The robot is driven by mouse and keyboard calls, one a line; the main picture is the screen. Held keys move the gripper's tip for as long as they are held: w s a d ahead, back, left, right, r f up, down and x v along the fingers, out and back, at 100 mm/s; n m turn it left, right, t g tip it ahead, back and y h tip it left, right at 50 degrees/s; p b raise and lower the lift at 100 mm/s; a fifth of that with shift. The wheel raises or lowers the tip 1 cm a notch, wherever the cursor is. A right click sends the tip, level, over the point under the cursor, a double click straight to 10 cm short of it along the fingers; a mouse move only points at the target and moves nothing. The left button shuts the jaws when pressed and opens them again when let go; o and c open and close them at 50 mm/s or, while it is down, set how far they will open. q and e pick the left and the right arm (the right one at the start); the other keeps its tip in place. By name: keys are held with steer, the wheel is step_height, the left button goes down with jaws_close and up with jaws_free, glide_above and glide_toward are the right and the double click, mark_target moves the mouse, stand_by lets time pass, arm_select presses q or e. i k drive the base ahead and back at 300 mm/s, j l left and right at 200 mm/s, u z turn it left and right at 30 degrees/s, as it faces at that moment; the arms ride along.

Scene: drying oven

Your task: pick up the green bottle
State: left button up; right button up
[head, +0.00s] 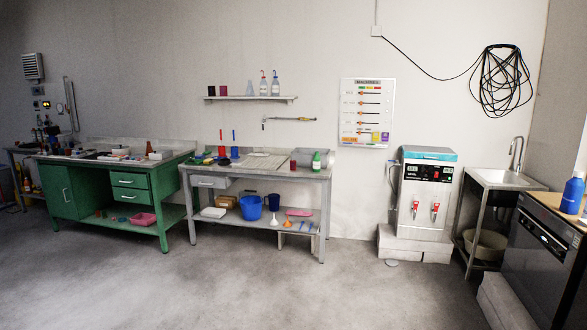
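A green bottle (316,160) with a pale top stands upright near the right end of the grey workbench (262,174) in the head view. It looks small and far off across the floor. Neither my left gripper nor my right gripper shows in this view.
Open grey floor (240,285) lies in front of the benches. A green cabinet bench (110,192) stands left. A water boiler (424,190), a sink (500,178) and a dark appliance (540,255) with a blue bottle (572,193) stand right. A shelf (250,98) hangs above the workbench.

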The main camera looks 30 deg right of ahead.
mark_target(317, 160)
steer(key=i+l+z, duration=0.6)
steer(key=i, duration=0.2)
steer(key=i+l+z, duration=0.15)
steer(key=i+z, duration=0.15)
steer(key=i, duration=0.15)
steer(key=i+z, duration=0.3)
steer(key=i, duration=1)
steer(key=i+l+u, duration=0.1)
steer(key=i, duration=0.7)
